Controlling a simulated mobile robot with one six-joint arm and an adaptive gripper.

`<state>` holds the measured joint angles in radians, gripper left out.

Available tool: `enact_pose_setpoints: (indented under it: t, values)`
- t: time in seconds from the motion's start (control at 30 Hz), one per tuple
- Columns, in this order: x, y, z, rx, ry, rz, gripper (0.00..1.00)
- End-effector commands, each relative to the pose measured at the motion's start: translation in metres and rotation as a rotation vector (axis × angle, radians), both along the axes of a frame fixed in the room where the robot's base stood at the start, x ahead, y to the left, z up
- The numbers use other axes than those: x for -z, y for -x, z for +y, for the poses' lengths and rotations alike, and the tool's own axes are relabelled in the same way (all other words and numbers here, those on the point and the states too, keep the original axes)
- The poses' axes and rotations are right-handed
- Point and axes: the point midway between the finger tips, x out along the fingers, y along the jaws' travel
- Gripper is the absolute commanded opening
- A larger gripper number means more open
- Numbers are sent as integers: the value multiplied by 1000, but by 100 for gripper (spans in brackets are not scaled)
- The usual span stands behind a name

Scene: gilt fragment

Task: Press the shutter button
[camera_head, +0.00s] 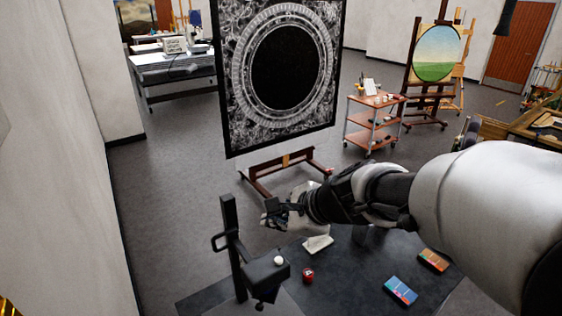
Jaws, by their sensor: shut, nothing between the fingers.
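A black stand (233,246) with an upright column and side handle stands at the near edge of the dark table. A black box (262,275) is fixed to it, with a small white round knob (279,260) on top. A small red round thing (308,274) sits on the table to the right of the box. No label shows, so I cannot tell which of these is the shutter button. My gripper (268,213) is shut and empty, above and beyond the box, right of the column. It appears apart from both the knob and the red thing. The fingertips are small and dark.
The dark table (345,290) also holds a pale flat object (318,244), a blue box (400,290) and an orange box (433,260). A large ornate black-and-silver panel (232,100) stands on an easel behind. My arm covers the right side.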

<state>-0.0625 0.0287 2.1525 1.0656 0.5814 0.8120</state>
Motion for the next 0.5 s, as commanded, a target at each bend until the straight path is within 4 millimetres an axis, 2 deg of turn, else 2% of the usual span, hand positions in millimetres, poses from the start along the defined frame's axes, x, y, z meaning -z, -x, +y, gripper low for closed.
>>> enact_pose_setpoints:
  t: [0.33, 0.5]
  values:
    - [2, 0, 0, -1, 1, -1, 0]
    - [10, 0, 0, -1, 1, -1, 0]
